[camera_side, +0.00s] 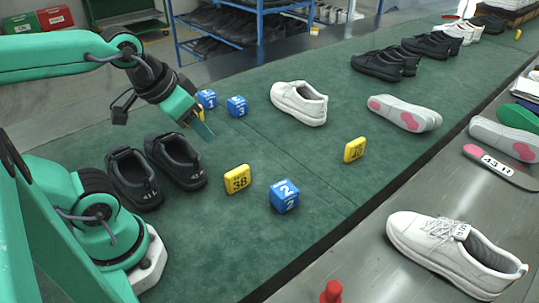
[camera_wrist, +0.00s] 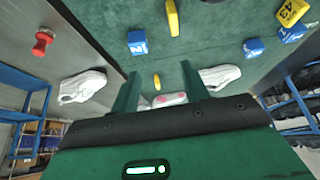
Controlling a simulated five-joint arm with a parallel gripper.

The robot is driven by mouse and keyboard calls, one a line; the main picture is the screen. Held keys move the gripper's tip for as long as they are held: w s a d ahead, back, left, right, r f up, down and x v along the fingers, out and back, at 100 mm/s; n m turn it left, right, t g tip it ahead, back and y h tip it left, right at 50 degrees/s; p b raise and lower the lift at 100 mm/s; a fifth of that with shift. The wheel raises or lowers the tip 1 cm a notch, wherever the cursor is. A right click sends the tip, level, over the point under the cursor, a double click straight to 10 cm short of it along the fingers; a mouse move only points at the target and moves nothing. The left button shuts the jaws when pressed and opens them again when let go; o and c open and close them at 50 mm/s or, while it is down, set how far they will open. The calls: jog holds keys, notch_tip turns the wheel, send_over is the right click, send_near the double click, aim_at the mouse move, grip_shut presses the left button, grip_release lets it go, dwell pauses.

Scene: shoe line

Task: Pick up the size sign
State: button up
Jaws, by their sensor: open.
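Three yellow size signs are in view. One marked 38 (camera_side: 237,179) stands on the green mat near the dark shoes, and it also shows at the top of the wrist view (camera_wrist: 172,18). A second (camera_side: 354,150), its number hard to read, stands farther right; in the wrist view (camera_wrist: 157,82) it appears between my fingers but well beyond them. A third, marked 43 (camera_wrist: 292,12), is at the wrist view's top right and is mostly hidden behind my gripper in the side view. My gripper (camera_side: 204,128) is open and empty above the mat, beyond the dark shoes.
Blue numbered cubes stand on the mat: one (camera_side: 285,195) beside sign 38, two (camera_side: 237,106) behind my gripper. Dark shoes (camera_side: 153,176) lie close to my base. A white shoe (camera_side: 299,103) is farther back. The mat's middle is mostly free.

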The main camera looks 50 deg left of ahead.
jog(key=shift+w+r, duration=0.1)
jog(key=w+d+r+g, duration=0.1)
jog(key=w+r, duration=0.4)
jog(key=w, duration=0.6)
jog(key=g, duration=0.5)
send_over(348, 145)
jog(key=shift+m, duration=0.4)
notch_tip(348, 145, down, 20)
jog(key=shift+f, duration=1.5)
